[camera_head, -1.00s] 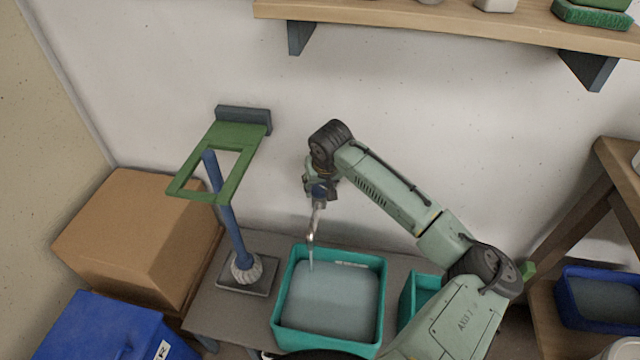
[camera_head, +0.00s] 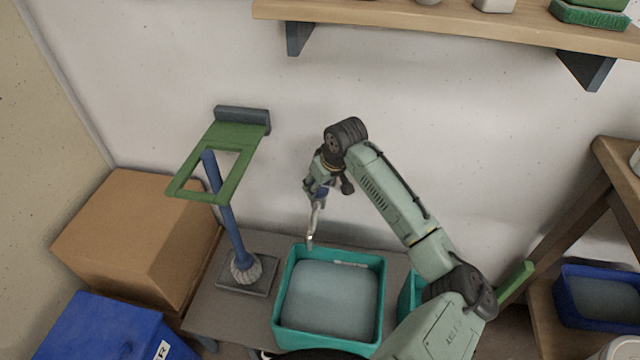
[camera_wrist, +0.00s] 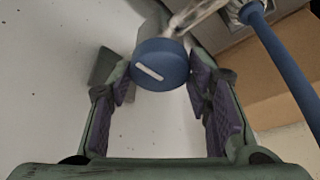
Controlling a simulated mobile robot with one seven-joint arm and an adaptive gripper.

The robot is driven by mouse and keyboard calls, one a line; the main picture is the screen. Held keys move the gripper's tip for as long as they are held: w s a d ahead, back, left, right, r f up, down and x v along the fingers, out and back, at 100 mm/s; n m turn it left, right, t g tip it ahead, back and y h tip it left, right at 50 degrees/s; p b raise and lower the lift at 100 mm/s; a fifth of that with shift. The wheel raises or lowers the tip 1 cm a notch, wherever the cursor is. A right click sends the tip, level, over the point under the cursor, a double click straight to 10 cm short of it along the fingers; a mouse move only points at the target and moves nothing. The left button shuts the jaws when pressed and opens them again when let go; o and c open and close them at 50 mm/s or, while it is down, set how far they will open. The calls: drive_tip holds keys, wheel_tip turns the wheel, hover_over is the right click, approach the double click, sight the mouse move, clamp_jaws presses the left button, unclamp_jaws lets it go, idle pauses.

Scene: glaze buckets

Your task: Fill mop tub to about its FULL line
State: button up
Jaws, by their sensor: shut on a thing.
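The teal mop tub (camera_head: 381,300) stands on the grey bench and holds grey-blue water (camera_head: 330,300) across its whole width. The water surface lies close to a pale mark (camera_head: 350,264) on the tub's back inner wall; the mark is too small to read. A metal tap spout (camera_head: 314,225) hangs over the tub's back left, with no stream visible below it. My gripper (camera_head: 322,188) is at the tap above the tub. In the wrist view its purple pads flank the tap's round blue knob (camera_wrist: 160,65), which bears a white line, and it is shut on it.
A cardboard box (camera_head: 130,235) and a blue bin (camera_head: 110,330) stand farther left. Another teal container (camera_head: 408,300) is partly hidden behind my arm. A blue tub (camera_head: 598,300) sits at right.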

drive_tip(key=o, duration=1.1)
drive_tip(key=v, duration=1.2)
